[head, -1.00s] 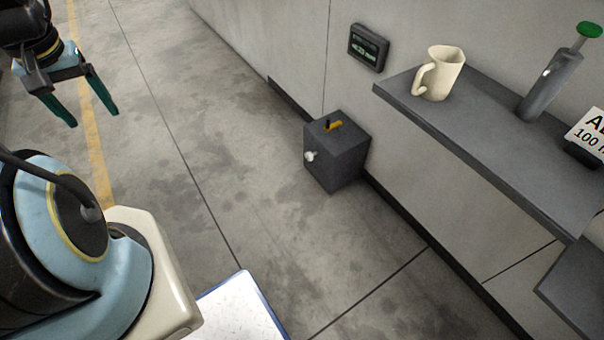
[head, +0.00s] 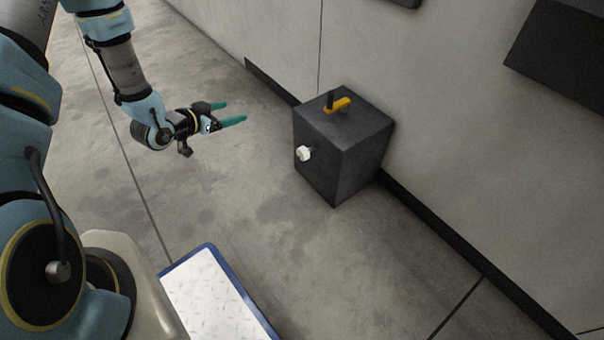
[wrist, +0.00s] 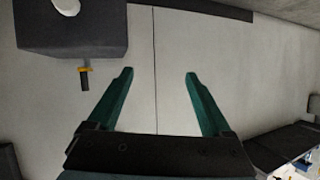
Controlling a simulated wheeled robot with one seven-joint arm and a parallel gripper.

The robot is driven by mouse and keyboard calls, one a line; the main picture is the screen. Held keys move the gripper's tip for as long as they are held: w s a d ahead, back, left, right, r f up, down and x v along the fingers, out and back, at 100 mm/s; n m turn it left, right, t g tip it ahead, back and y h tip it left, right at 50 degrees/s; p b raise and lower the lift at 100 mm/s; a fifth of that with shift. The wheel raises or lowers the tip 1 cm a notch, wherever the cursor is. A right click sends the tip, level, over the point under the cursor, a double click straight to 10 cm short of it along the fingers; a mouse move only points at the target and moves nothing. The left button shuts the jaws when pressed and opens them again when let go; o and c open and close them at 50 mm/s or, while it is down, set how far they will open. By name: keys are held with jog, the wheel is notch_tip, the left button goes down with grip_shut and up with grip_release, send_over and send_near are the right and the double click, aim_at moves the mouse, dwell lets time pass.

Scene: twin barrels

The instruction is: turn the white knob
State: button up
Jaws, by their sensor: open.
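The white knob (head: 304,153) sticks out from the left-facing side of a dark grey box (head: 362,150) on the floor against the wall. In the wrist view the white knob (wrist: 67,6) shows at the top left, cut by the frame edge, on the dark box (wrist: 100,38). My gripper (head: 234,112) is open and empty, to the left of the box and apart from it, with its green fingers pointing toward the box. In the wrist view my gripper (wrist: 160,72) has its fingers spread, with only wall between them.
A yellow handle with a black post (head: 338,104) stands on top of the box; it also shows in the wrist view (wrist: 84,72). A dark shelf (head: 560,55) juts from the wall at upper right. Floor (head: 240,190) left of the box is clear.

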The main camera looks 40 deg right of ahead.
jog(key=s+d+f+m+g+h+b, duration=0.1)
jog(key=s+d+f+g+h+b, duration=0.15)
jog(key=s+f+b, duration=0.55)
jog(key=m+g+h+b, duration=0.1)
jog(key=g+h+b, duration=0.1)
jog(key=h, duration=0.1)
send_near(300, 156)
jog(key=d+b, duration=0.1)
jog(key=d, duration=0.4)
jog(key=d+b, duration=0.2)
jog(key=d, duration=0.2)
jog(key=shift+s+d+r, duration=0.1)
jog(key=shift+s+d, duration=0.1)
jog(key=shift+d, duration=0.2)
jog(key=shift+d+r, duration=0.1)
jog(key=shift+d, duration=0.55)
jog(key=shift+c, duration=0.3)
grip_shut()
